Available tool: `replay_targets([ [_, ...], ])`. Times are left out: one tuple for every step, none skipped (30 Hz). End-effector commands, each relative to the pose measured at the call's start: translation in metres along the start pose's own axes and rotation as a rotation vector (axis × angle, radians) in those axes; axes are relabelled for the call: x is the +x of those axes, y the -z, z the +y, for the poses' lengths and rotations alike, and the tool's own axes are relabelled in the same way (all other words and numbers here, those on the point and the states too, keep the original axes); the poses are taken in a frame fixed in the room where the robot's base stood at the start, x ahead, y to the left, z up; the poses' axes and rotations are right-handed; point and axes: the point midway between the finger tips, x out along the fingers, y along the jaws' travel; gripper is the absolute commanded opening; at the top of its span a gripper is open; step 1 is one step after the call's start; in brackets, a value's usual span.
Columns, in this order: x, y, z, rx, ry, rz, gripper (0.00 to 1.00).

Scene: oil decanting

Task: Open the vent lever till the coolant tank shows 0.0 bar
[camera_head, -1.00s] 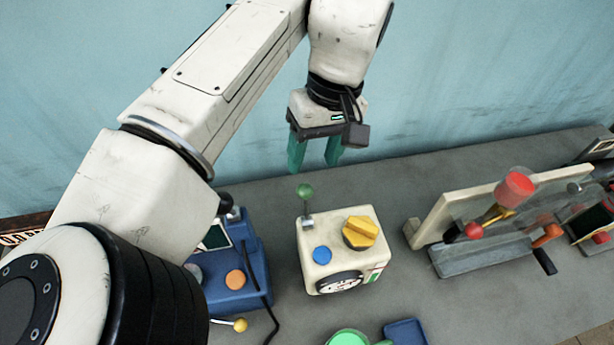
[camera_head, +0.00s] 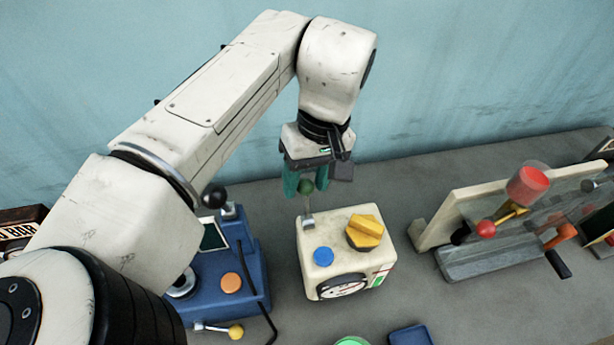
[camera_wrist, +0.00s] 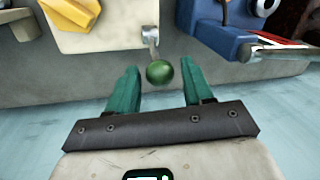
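The coolant tank (camera_head: 345,278) is a cream box on the grey table, with a yellow knob (camera_head: 364,232), a blue button (camera_head: 323,256) and a round dial (camera_head: 342,287) on its front. The dial reading is too small to tell. The vent lever, with a green ball (camera_head: 306,186) on a metal stem, stands upright at its back left corner. My gripper (camera_head: 305,188), with teal fingers, is open around the ball. In the wrist view the green ball (camera_wrist: 159,72) lies between the fingertips, apart from both fingers.
A blue device (camera_head: 225,275) with an orange button and a black cable stands left of the tank. A stand with a red-filled cup (camera_head: 528,184) is at the right. A blue tray (camera_head: 410,336) is at the front.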

Motion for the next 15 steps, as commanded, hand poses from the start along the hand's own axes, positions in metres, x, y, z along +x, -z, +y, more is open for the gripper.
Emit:
replay_targets([
  [0.0000,0.0000,0.0000,0.000,0.000,0.000,0.46],
  [0.0000,0.0000,0.0000,0.000,0.000,0.000,0.43],
  [0.0000,0.0000,0.0000,0.000,0.000,0.000,0.39],
  [0.0000,0.0000,0.0000,0.000,0.000,0.000,0.36],
  [0.0000,0.0000,0.0000,0.000,0.000,0.000,0.33],
  [0.0000,0.0000,0.0000,0.000,0.000,0.000,0.30],
  [0.0000,0.0000,0.0000,0.000,0.000,0.000,0.27],
  [0.0000,0.0000,0.0000,0.000,0.000,0.000,0.24],
  [0.0000,0.0000,0.0000,0.000,0.000,0.000,0.20],
  [0.0000,0.0000,0.0000,0.000,0.000,0.000,0.17],
  [0.0000,0.0000,0.0000,0.000,0.000,0.000,0.14],
  [0.0000,0.0000,0.0000,0.000,0.000,0.000,0.10],
  [0.0000,0.0000,0.0000,0.000,0.000,0.000,0.08],
  [0.0000,0.0000,0.0000,0.000,0.000,0.000,0.05],
  [0.0000,0.0000,0.0000,0.000,0.000,0.000,0.01],
])
